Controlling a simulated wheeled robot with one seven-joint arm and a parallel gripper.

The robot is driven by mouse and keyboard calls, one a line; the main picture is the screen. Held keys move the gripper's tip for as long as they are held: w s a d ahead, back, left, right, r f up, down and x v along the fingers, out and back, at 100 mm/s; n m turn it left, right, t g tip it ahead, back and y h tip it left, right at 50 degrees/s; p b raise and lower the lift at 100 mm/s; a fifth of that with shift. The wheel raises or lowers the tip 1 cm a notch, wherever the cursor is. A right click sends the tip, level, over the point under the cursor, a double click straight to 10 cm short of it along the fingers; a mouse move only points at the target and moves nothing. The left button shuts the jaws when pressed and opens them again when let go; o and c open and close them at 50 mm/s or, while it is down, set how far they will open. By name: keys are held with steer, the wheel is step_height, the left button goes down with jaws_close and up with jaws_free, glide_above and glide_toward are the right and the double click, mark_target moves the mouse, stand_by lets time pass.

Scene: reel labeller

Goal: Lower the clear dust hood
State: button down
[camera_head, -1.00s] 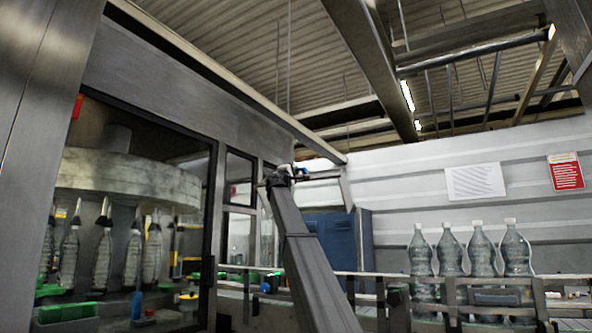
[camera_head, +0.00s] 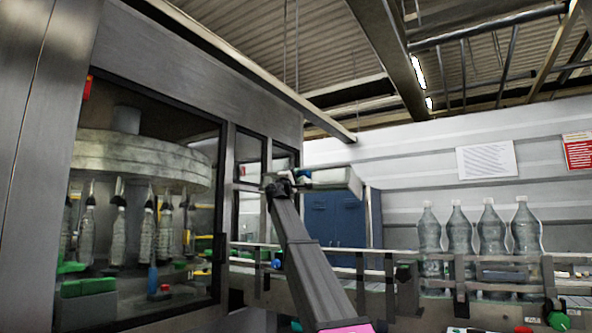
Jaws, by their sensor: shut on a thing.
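My dark grey arm rises from the bottom middle. At its top end my gripper (camera_head: 303,176), small with white and blue parts, is shut at the near edge of a pale tilted panel. This panel, which looks like the dust hood (camera_head: 338,178), reaches to the right of the gripper, raised above the conveyor in front of the blue cabinet. Its far edge turns down at the right. The fingertips are too small to make out, and the hood's hinge cannot be made out.
A glazed filling machine (camera_head: 150,215) with hanging bottles fills the left. A conveyor rail (camera_head: 385,260) crosses behind my arm. Several clear bottles (camera_head: 490,235) stand at the right. A blue cabinet (camera_head: 335,220) is behind. A pink surface (camera_head: 347,328) shows at the bottom edge.

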step_height(320, 180, down, 8)
steer(key=t+h, duration=0.1)
steer(key=shift+w+d+t, duration=0.35)
steer(key=shift+w+t, duration=0.05)
steer(key=shift+f, duration=0.25)
steer(key=c, duration=1.2)
jaws_free()
steer(key=shift+h, duration=0.3)
steer(key=v, duration=1)
steer(key=shift+s+a+f, duration=0.15)
steer(key=shift+s, duration=0.15)
